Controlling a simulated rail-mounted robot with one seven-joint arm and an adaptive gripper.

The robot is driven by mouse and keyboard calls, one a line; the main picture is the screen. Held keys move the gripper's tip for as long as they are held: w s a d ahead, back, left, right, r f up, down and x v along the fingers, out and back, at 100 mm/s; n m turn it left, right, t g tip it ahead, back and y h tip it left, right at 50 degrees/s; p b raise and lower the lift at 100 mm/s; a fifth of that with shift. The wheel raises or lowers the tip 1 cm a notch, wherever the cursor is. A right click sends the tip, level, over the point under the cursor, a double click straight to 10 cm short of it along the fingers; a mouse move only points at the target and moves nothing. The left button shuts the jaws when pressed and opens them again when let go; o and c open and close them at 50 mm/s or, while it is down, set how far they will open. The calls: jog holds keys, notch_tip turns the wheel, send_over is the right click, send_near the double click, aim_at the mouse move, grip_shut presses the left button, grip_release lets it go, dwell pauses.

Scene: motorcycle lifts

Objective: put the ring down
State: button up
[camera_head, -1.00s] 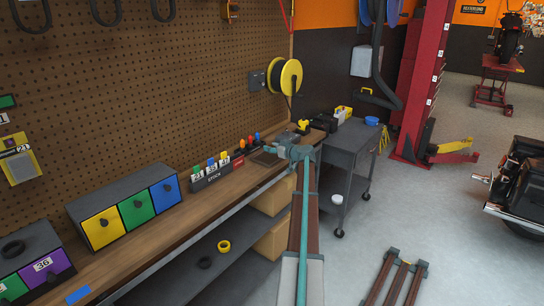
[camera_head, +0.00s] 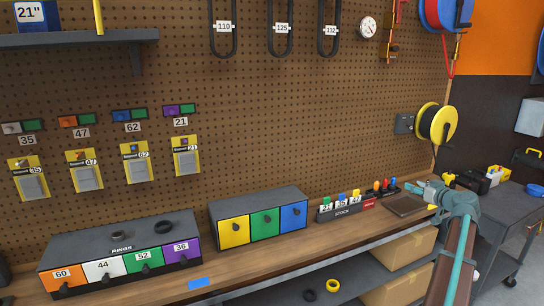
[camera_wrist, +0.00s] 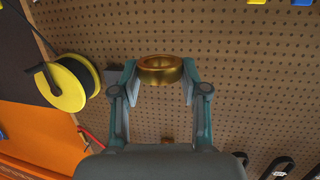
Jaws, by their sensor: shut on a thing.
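A gold-brown ring (camera_wrist: 160,72) is held between the two fingers of my gripper (camera_wrist: 158,75) in the wrist view. The fingers press on its left and right sides, and its opening shows. In the head view my gripper (camera_head: 432,192) is above the right end of the wooden workbench (camera_head: 250,272), close to a dark flat block (camera_head: 404,206). The held ring is too small to make out surely there.
A box with yellow, green and blue drawers (camera_head: 258,204) and a STOCK rack (camera_head: 345,210) stand on the bench. A yellow ring (camera_head: 333,286) and a dark ring (camera_head: 310,295) lie on the shelf below.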

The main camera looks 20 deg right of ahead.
notch_tip(320, 180, down, 2)
jog(key=b, duration=0.3)
jog(key=shift+f, duration=0.1)
jog(key=shift+w+d, duration=0.1)
